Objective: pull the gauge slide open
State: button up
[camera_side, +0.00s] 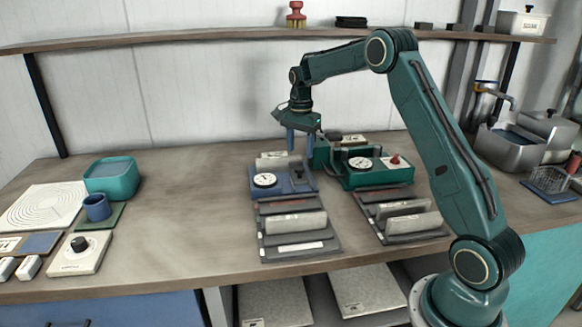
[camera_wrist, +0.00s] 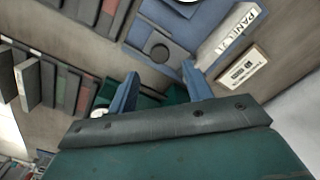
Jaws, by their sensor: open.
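A blue gauge (camera_side: 283,181) with a white dial sits on the worktop left of a green gauge (camera_side: 375,177) with a dial and a red knob. The blue gauge (camera_wrist: 207,25) also shows at the top of the wrist view, with a dark square plate (camera_wrist: 145,38) bearing a round dark feature and a white lettered label. I cannot tell for certain which part is the slide. My gripper (camera_side: 301,151) points down above the back right of the blue gauge. Its two blue fingers are apart and empty in the wrist view (camera_wrist: 160,70). Contact with the gauge cannot be made out.
Racks of upright plates (camera_side: 300,246) and (camera_side: 405,228) stand in front of the gauges. The green gauge is close to my fingers' right. A teal tub (camera_side: 110,177), a blue cup (camera_side: 97,207) and a knob box (camera_side: 78,254) are at left. The worktop between is clear.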

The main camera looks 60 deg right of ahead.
aim_at(300, 168)
jog(key=shift+f, duration=3.15)
